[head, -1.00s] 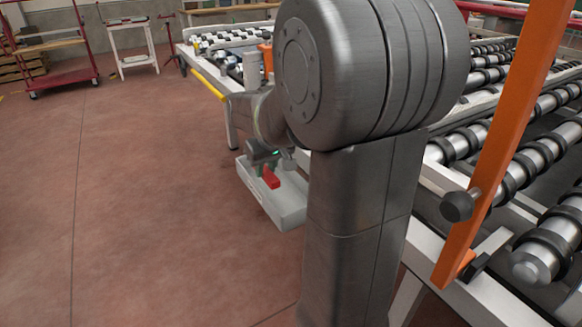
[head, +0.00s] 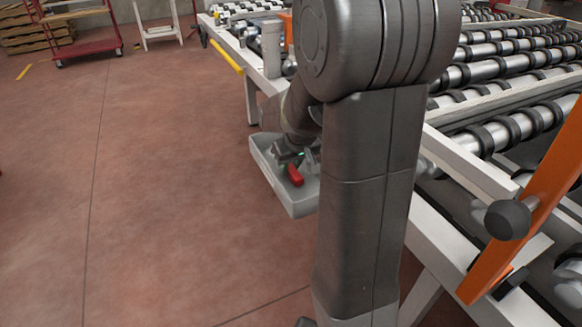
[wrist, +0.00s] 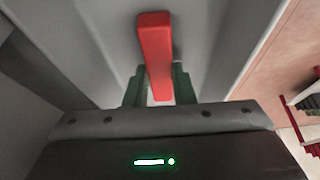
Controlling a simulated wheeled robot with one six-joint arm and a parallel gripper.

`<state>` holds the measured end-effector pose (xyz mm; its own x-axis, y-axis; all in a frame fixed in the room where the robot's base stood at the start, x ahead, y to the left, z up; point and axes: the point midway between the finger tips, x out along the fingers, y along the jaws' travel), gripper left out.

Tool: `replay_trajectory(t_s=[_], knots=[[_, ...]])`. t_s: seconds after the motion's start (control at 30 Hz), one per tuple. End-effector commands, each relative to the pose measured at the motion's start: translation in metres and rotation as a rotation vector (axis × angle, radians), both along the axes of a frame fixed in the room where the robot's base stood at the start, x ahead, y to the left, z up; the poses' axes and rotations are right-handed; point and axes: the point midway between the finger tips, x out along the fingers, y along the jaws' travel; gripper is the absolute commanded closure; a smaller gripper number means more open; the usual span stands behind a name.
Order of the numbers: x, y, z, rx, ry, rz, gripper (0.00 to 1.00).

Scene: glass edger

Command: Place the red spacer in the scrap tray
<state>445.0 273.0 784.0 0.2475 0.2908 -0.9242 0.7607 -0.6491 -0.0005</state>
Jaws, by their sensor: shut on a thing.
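The red spacer (head: 295,175) is a small red bar held at the end of my gripper (head: 292,162). In the wrist view the red spacer (wrist: 155,50) stands between the two green fingers of my gripper (wrist: 158,88), which are shut on it. The scrap tray (head: 290,207) is a light grey open box beside the roller table. The spacer shows over the inside of the tray in both views. I cannot tell whether it touches the tray floor. My arm hides the tray's right part in the head view.
The roller conveyor (head: 490,75) fills the right side, with an orange bar (head: 525,230) and a black knob (head: 507,219) near me. A yellow rail (head: 226,57) runs along the table's far-left edge. The floor (head: 150,200) on the left is clear.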

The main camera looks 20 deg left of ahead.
Motion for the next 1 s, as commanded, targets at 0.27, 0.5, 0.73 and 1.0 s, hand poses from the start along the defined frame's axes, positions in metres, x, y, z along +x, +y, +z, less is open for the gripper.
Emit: replay_trajectory(t_s=[0.27,0.5,0.73,1.0], knots=[[0.000,0.000,-0.002,0.000,0.000,0.000,0.99],[0.000,0.000,-0.004,0.000,0.000,0.000,0.56],[0.000,0.000,-0.004,0.001,-0.001,0.000,0.56],[-0.004,-0.005,0.018,0.003,-0.004,0.000,0.56]])
